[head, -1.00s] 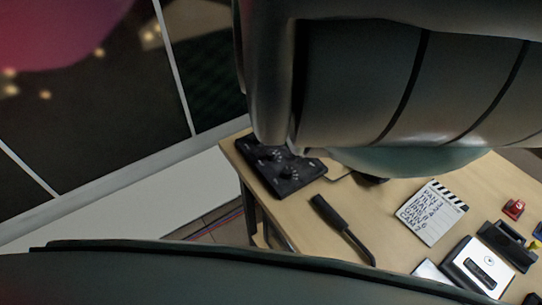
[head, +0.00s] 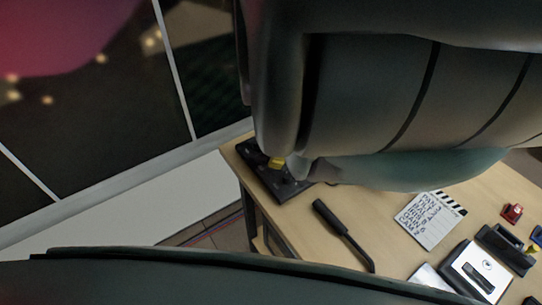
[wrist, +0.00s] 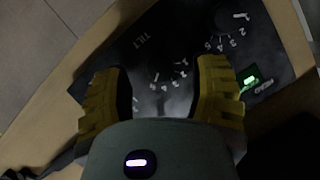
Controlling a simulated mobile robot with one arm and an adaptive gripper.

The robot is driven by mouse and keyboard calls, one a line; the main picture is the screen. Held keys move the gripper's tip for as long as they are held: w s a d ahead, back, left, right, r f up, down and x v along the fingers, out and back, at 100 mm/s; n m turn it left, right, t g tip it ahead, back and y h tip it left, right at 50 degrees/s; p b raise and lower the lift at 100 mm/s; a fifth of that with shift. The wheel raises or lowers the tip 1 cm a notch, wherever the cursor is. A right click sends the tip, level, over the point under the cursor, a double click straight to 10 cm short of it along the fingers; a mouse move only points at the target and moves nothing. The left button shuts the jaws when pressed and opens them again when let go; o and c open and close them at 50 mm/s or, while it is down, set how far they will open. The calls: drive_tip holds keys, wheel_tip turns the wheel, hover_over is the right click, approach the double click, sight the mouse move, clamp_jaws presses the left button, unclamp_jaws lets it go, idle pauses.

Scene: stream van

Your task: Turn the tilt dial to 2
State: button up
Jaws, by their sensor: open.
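The black control panel (head: 253,171) lies at the table's far left corner in the head view. In the wrist view, the panel (wrist: 190,50) bears the word TILT and a dial scale with white numbers (wrist: 165,80). My gripper (wrist: 162,98) is open, its yellow fingers on either side of that scale. The dial under it is dark, and I cannot tell its pointer's setting or whether the fingers touch it. A second dial (wrist: 228,18) with numbers shows at the upper right. In the head view my gripper (head: 277,162) is over the panel, mostly hidden by my arm.
A small green light (wrist: 250,80) glows at the panel's right. On the table (head: 300,212) are a black-handled tool (head: 330,217), a clapperboard with a written list (head: 430,220), a white-topped box (head: 480,268) and a red object (head: 512,212). My arm covers much of the head view.

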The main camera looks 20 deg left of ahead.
drive_tip(key=shift+x, duration=0.95)
drive_tip(key=shift+o, duration=0.2)
clamp_jaws()
